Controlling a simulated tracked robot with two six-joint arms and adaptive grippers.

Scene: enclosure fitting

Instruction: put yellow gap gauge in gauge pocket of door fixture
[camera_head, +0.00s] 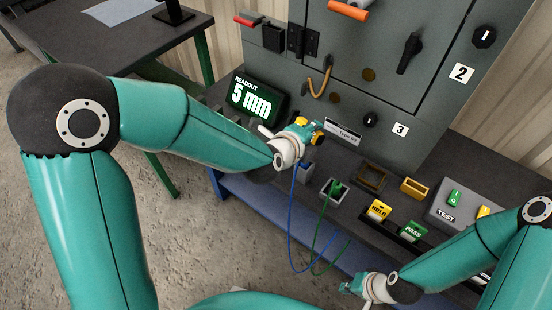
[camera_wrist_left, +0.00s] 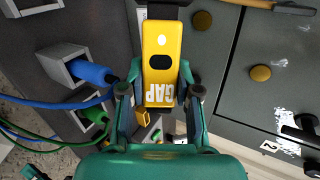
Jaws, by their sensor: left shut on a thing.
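The yellow gap gauge (camera_wrist_left: 161,62), marked GAP with a dark oval hole, is between the two fingers of my left gripper (camera_wrist_left: 158,90). In the head view my left gripper (camera_head: 311,127) is at the lower front of the grey enclosure (camera_head: 350,100), and a small part of the gauge (camera_head: 301,121) shows yellow there. A dark piece (camera_wrist_left: 166,11) lies at the gauge's far end; I cannot tell whether they touch. I cannot clearly pick out the door fixture's gauge pocket. My right gripper (camera_head: 352,287) is low at the bench front; its opening is unclear.
A readout (camera_head: 254,99) shows 5 mm. A blue plug (camera_head: 305,172) and a green plug (camera_head: 335,187) with cables sit in grey holders. An empty dark tray (camera_head: 373,177), a yellow tray (camera_head: 414,188), HOLD (camera_head: 379,210) and PASS (camera_head: 413,231) blocks and a TEST box (camera_head: 450,208) stand rightward.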

